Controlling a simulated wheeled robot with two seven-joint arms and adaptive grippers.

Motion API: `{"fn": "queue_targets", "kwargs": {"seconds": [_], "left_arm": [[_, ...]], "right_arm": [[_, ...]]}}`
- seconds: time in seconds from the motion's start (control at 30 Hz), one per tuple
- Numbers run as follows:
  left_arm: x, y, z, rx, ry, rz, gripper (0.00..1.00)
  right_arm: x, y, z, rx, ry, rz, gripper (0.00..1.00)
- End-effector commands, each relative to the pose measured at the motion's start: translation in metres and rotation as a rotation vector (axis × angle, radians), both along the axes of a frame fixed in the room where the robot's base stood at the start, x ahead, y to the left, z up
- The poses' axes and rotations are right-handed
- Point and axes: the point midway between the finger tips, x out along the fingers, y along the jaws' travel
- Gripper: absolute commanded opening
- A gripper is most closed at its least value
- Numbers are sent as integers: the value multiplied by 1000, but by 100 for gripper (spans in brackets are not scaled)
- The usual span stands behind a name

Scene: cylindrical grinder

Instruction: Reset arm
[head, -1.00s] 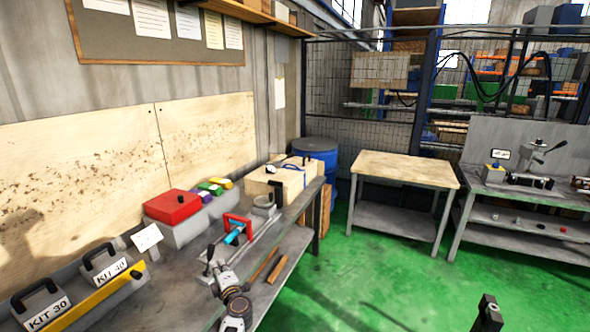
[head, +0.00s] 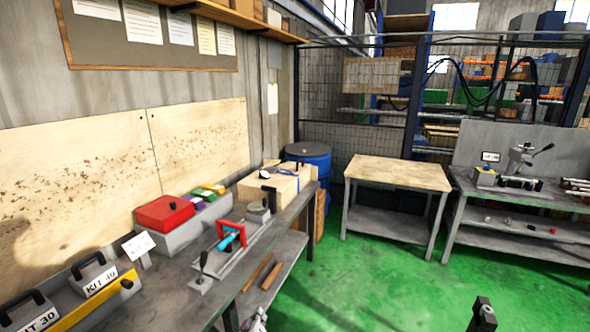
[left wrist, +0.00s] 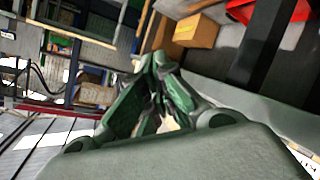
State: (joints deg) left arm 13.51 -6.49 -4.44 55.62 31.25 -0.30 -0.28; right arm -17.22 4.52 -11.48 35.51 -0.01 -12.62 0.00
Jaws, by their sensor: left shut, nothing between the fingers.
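My left gripper (left wrist: 155,68) shows in the left wrist view. Its dark, green-tinted fingers come together at the tips, with nothing held between them. In the head view only a small pale part of my left arm (head: 255,321) shows at the bottom edge, beside the front of the grey workbench; its fingers are hard to make out there. My right gripper is not clearly seen in either view.
A wood-topped table (head: 397,173) stands farther back. Green floor (head: 370,285) is open. A dark upright piece (head: 482,314) shows bottom right.

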Motion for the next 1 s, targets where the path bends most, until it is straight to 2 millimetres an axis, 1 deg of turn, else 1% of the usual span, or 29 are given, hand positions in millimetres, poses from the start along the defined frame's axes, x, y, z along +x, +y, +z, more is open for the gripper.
{"fn": "queue_targets", "kwargs": {"seconds": [0.03, 0.2, 0.27, 0.3, 0.37, 0.5, 0.67, 0.8, 0.87, 1.0], "left_arm": [[-13, -2, -23, 43, 43, -33, 0], [-56, -1, -89, 173, 174, -130, 0], [-73, 0, -111, 216, 218, -162, 0], [-86, 2, -125, 241, 246, -181, 0], [-104, 4, -146, 281, 288, -211, 0], [-149, 14, -192, 364, 382, -274, 0], [-205, 28, -239, 448, 481, -340, 0], [-256, 43, -276, 511, 560, -394, 0], [-280, 49, -291, 534, 592, -415, 0], [-334, 65, -321, 576, 660, -459, 0]], "right_arm": [[0, 1, -1, 1, 0, -1, 40], [0, 3, -3, 3, 0, -1, 40], [0, 3, -3, 3, 0, -1, 40], [0, 3, -4, 3, 0, -1, 40], [0, 3, -4, 3, 0, -1, 40], [0, 2, -6, 2, -1, -1, 40], [0, 0, -8, 0, 0, 0, 40], [0, -2, -11, -2, 0, 0, 40], [0, -3, -12, -3, -1, 1, 40], [1, -4, -14, -4, -1, 1, 40]]}}
